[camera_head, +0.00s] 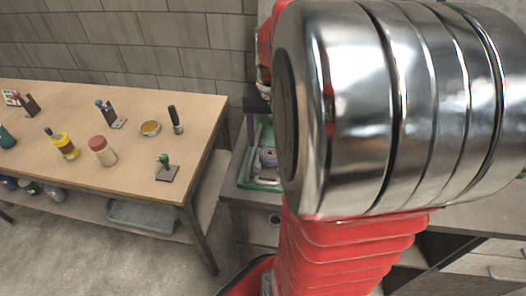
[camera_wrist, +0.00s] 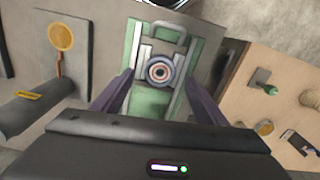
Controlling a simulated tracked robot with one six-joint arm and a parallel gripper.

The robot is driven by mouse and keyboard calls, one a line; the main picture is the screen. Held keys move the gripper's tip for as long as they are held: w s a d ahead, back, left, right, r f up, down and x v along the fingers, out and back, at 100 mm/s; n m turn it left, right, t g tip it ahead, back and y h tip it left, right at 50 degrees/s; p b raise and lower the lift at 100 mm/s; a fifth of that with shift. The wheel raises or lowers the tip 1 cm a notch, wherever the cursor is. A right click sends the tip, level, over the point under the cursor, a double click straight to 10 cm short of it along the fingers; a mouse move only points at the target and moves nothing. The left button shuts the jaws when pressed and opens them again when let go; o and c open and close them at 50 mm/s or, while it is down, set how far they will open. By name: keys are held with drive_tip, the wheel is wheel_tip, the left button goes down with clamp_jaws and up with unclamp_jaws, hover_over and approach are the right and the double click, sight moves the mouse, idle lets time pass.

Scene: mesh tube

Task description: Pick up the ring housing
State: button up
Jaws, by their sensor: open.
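In the head view the ring housing (camera_head: 268,157) sits small inside the green fixture (camera_head: 246,176), beside my arm, which covers part of the scene. My gripper (camera_wrist: 160,88) is open, its two dark purple fingers either side of the fixture in the wrist view. Nothing is between the fingers in a grasp. The depth gap to the ring housing is hard to tell.
A wooden table (camera_head: 90,162) at left in the head view holds several bottles and small tools. A grey panel with a yellow disc (camera_wrist: 61,36) lies left in the wrist view, near a dark cylinder (camera_wrist: 35,103). The wooden table also shows at right.

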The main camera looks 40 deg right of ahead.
sight(270, 149)
drive_tip(key=shift+w+d+f, duration=0.1)
drive_tip(key=shift+f, duration=2.4)
drive_tip(key=c, duration=1.4)
